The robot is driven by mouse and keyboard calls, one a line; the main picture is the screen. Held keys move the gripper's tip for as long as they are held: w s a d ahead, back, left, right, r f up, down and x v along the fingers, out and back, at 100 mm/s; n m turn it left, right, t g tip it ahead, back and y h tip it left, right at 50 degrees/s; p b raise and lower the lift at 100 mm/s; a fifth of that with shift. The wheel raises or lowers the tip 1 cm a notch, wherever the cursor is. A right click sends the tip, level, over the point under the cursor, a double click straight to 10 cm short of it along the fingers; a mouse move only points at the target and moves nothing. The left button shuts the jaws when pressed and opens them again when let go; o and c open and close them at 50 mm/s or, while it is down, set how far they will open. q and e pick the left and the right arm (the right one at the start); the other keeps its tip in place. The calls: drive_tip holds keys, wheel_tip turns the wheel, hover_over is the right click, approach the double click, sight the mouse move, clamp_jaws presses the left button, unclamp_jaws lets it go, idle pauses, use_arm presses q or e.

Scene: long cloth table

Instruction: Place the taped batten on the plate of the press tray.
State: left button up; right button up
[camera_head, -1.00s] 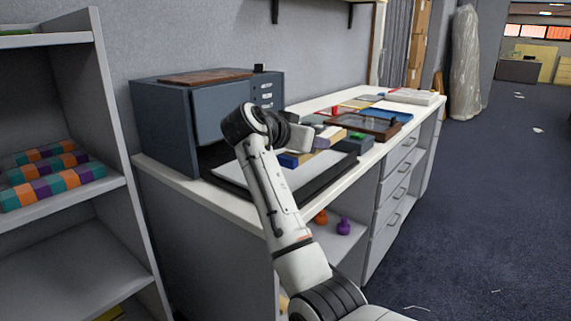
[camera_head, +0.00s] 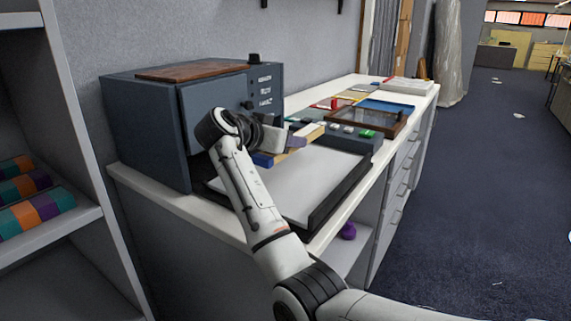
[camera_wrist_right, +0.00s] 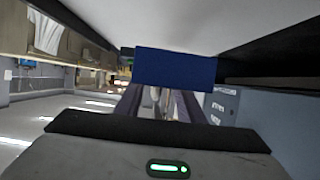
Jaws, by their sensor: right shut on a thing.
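The taped batten (camera_head: 313,133) is a tan bar with a blue taped end (camera_head: 264,159). My right gripper (camera_head: 290,145) is shut on it, over the tray's back part. In the right wrist view the blue end (camera_wrist_right: 175,68) shows just beyond the fingers (camera_wrist_right: 160,100). The press tray (camera_head: 322,212) is a dark frame with a pale flat plate (camera_head: 302,187), in front of the grey-blue press housing. From the head view I cannot tell whether the batten touches the plate. The plate's far left part is hidden behind my arm. My left gripper is not in view.
The press housing (camera_head: 150,125) stands at the left, with a brown board on top. Beyond the tray are a dark control strip with buttons (camera_head: 367,134), a glass-topped wooden case (camera_head: 368,115) and a blue tray (camera_head: 388,107). Shelves stand at the left. The plate's near part is clear.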

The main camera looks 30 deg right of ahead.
sight(261, 163)
wheel_tip(261, 163, down, 6)
drive_tip(key=shift+s+f, duration=0.1)
drive_tip(key=shift+f, duration=0.05)
drive_tip(key=o, duration=1.1)
drive_tip(key=shift+a, duration=0.1)
drive_tip(key=v, duration=1.2)
drive_tip(key=shift+s, duration=0.1)
